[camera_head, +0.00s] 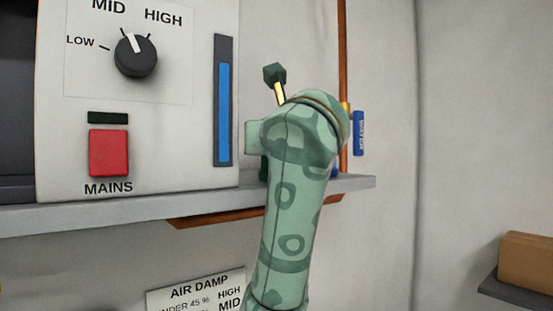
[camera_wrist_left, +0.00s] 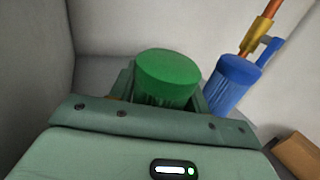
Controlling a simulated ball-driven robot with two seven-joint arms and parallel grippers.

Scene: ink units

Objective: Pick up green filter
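The green filter (camera_wrist_left: 167,75) is a ribbed cylinder with a smooth round top. In the left wrist view it stands between the two fingers of my left gripper (camera_wrist_left: 164,88), one finger close on each side. The frame does not show clearly whether the fingers press on it. In the head view my left arm rises through the middle and hides the filter and most of the gripper. My right gripper is not in view.
A blue filter (camera_wrist_left: 232,84) stands just right of the green one, by a copper pipe (camera_wrist_left: 257,32). A grey shelf (camera_head: 120,208) carries a control panel (camera_head: 190,130) with a black knob (camera_head: 135,56) and red switch (camera_head: 109,152). A brown box (camera_head: 530,262) is at right.

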